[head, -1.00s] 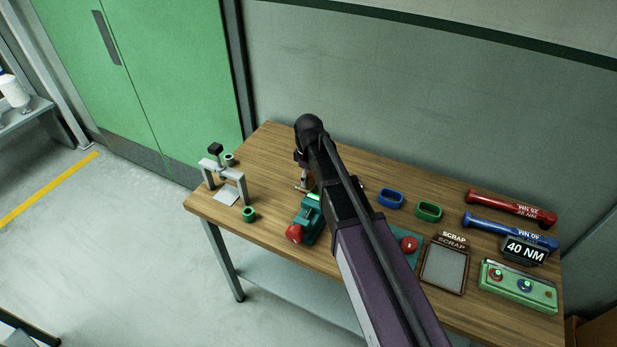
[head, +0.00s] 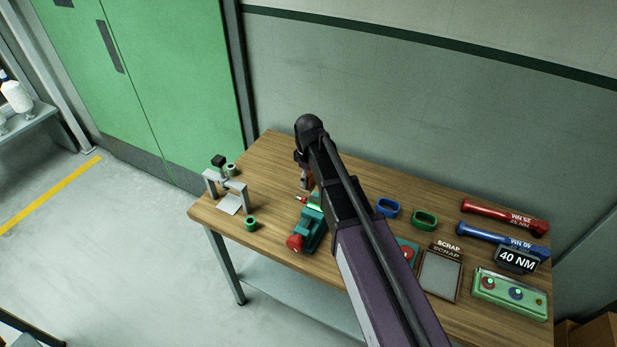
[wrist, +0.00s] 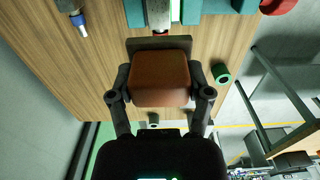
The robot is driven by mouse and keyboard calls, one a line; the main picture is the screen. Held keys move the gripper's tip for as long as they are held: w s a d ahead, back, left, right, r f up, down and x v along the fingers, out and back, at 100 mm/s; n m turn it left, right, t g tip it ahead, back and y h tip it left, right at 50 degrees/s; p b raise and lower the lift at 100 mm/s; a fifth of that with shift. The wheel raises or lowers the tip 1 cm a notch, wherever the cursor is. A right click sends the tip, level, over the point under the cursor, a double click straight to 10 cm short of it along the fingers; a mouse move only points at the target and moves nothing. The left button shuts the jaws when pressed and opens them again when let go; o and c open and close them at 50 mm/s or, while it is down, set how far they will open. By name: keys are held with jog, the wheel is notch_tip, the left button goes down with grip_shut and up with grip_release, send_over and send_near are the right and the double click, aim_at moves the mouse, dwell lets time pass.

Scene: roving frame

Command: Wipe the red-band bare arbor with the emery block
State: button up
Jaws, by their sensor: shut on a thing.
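My gripper (wrist: 160,92) is shut on the emery block (wrist: 160,72), a red-brown block with a dark plate on its far side. A teal vise (head: 313,232) with a red knob stands on the bench. In the wrist view a pale metal piece with a red part, likely the red-band arbor (wrist: 176,9), shows between the vise jaws, just beyond the block and cut by the top edge. In the head view its red end (head: 302,199) shows at the vise. My arm covers much of the gripper there, and contact between block and arbor cannot be told.
A small grey press (head: 227,190) and a green ring (head: 250,223) stand left of the vise. Blue (head: 388,207) and green (head: 424,219) rings, a scrap tray (head: 456,294), red (head: 504,216) and blue (head: 506,240) torque wrenches and a control box (head: 510,293) lie right.

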aim_at(309, 173)
jog(key=shift+r, duration=0.1)
jog(key=shift+r+p, duration=1.45)
jog(key=shift+p, duration=0.1)
jog(key=shift+f, duration=0.15)
notch_tip(309, 173, down, 4)
jog(key=b, duration=0.4)
jog(key=shift+r, duration=0.2)
jog(key=shift+s+a, duration=0.25)
jog(key=shift+a, duration=0.35)
